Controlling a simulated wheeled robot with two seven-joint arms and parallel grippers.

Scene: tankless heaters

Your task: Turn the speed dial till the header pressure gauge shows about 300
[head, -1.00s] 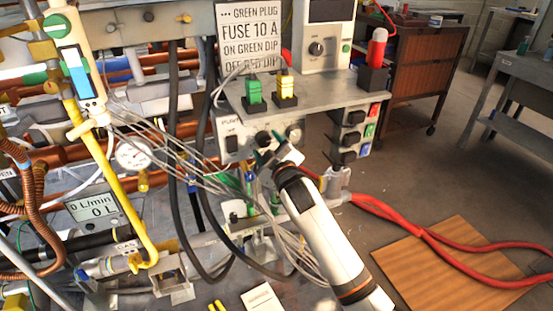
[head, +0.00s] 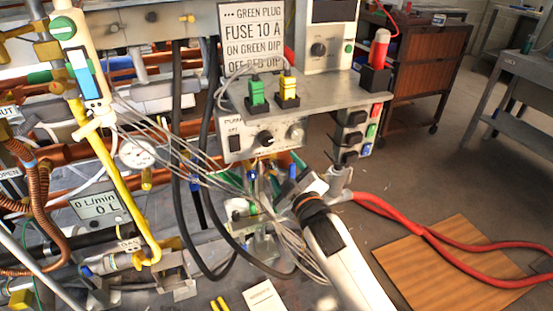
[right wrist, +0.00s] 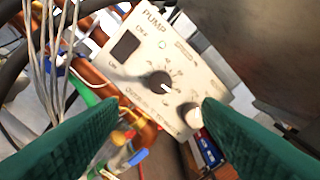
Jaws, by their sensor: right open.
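The pump box (head: 250,148) has a black dial (head: 265,138) with a pale pointer line. In the right wrist view this dial (right wrist: 160,83) has scale marks around it and its pointer aims to the lower right; I take it as the speed dial. A silver knob (right wrist: 192,116) sits beside it. My right gripper (head: 287,171) is open and empty, below and right of the dial, not touching it. Its green fingers (right wrist: 160,106) frame the lower panel in the wrist view. A round white gauge (head: 137,152) is at left; its reading is too small to tell. My left gripper is not in view.
Grey wires (head: 190,150) and black hoses run left of the box. Green (head: 257,92) and yellow (head: 288,88) plugs stand on the shelf above. Red hoses (head: 430,237) cross the floor over a wooden board (head: 455,265).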

